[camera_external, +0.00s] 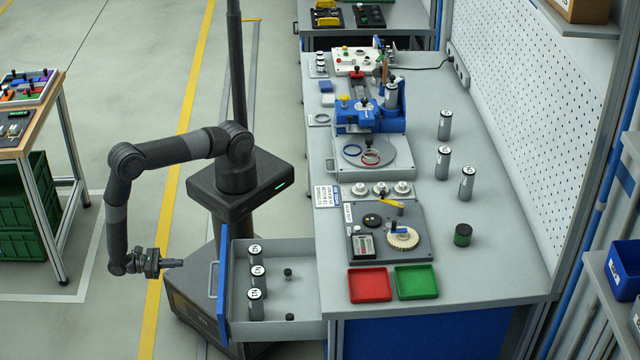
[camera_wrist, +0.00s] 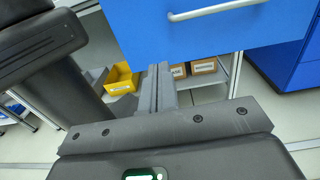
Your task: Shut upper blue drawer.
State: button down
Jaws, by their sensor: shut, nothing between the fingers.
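The upper blue drawer (camera_external: 222,300) stands pulled out to the left from under the bench, its grey tray open to view. Three grey cylinders with white lids (camera_external: 257,278) and two small dark knobs (camera_external: 288,272) are in it. In the wrist view the drawer's blue front (camera_wrist: 190,40) fills the top, with a pale bar handle (camera_wrist: 215,10). My gripper (camera_external: 178,263) is shut and empty, left of the drawer front with a gap between them. Its closed fingers (camera_wrist: 158,80) also show in the wrist view, pointing towards the area below the handle.
The bench (camera_external: 480,260) holds a red tray (camera_external: 369,285), a green tray (camera_external: 416,282), fixtures and several cylinders. A yellow bin (camera_wrist: 121,78) and cardboard boxes (camera_wrist: 204,66) sit low behind the drawer in the wrist view. Floor left of my arm is clear up to a side table (camera_external: 30,140).

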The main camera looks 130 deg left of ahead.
aim_at(215, 263)
jog(key=x, duration=1.3)
jog(key=shift+w+a+f, duration=0.15)
jog(key=shift+w+a, duration=0.05)
jog(key=shift+a, duration=0.15)
jog(key=x, duration=3.3)
jog(key=shift+w+r, duration=0.35)
jog(key=shift+w, duration=0.05)
jog(key=shift+a, duration=0.1)
jog(key=shift+f, duration=0.1)
jog(key=v, duration=1.5)
jog(key=shift+f, duration=0.1)
